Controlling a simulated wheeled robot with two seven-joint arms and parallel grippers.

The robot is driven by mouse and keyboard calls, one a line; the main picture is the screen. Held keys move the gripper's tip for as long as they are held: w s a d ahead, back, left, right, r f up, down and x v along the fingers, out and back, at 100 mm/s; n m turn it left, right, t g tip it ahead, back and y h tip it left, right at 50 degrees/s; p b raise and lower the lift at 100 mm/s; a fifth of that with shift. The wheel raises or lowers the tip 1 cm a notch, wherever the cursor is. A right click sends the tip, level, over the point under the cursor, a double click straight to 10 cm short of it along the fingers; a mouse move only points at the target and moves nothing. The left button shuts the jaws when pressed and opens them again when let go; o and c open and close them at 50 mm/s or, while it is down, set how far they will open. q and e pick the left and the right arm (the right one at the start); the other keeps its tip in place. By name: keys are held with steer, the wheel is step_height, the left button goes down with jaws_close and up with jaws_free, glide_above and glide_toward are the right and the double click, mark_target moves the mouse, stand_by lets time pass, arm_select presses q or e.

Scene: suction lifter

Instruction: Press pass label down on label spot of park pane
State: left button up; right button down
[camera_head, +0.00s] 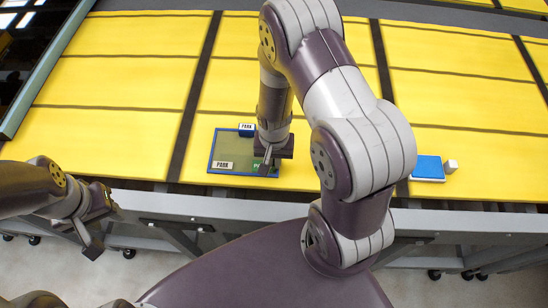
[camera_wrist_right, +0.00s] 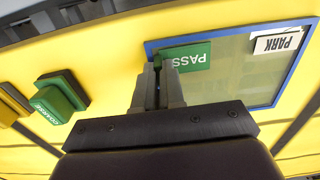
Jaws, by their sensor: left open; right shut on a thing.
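The park pane is a grey-green plate with a blue rim (camera_head: 209,152) on the yellow table; its rim also shows in the right wrist view (camera_wrist_right: 225,32). The green pass label (camera_wrist_right: 197,57), with white PASS lettering, is at one corner of the pane, and part of it shows in the head view (camera_head: 262,168). My right gripper (camera_head: 266,167) is shut on the label's edge. I cannot tell whether the label touches the pane; the label spot is not distinguishable. My left gripper (camera_head: 98,232) is open and empty, in front of the table edge.
Green blocks (camera_wrist_right: 58,98) and a yellow block (camera_wrist_right: 12,105) are beside the pane. A blue pad (camera_head: 427,167) and white cube (camera_head: 450,166) are farther right.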

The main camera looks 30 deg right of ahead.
steer(key=shift+f, duration=0.15)
steer(key=c, duration=1.1)
jaws_free()
steer(key=shift+c, duration=0.2)
steer(key=shift+w+r, duration=0.1)
steer(key=shift+r, duration=0.45)
step_height(320, 180, up, 12)
steer(key=b, duration=0.1)
steer(key=shift+f+b, duration=0.15)
steer(key=shift+b, duration=0.2)
